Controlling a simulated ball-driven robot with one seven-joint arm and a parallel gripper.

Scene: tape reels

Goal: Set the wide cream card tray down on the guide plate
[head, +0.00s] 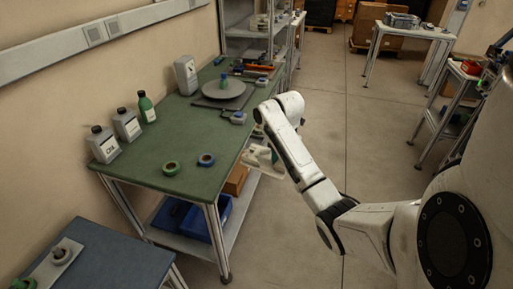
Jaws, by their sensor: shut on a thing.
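My gripper (264,153) hangs past the right edge of the green bench, partly hidden behind my own white arm. It is shut on a pale cream piece (256,160), which looks like the wide cream card tray; it is small and partly covered here. A light flat plate (40,272) with a post and round part lies on the blue-grey table at the lower left. A dark flat plate (202,102) lies under a round grey disc (223,89) at the back of the bench. I cannot tell which is the guide plate.
The green bench (180,137) holds a green tape reel (171,168), a blue reel (206,160) and several bottles along the wall, including a green one (146,107). Blue bins (195,222) stand on its lower shelf.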

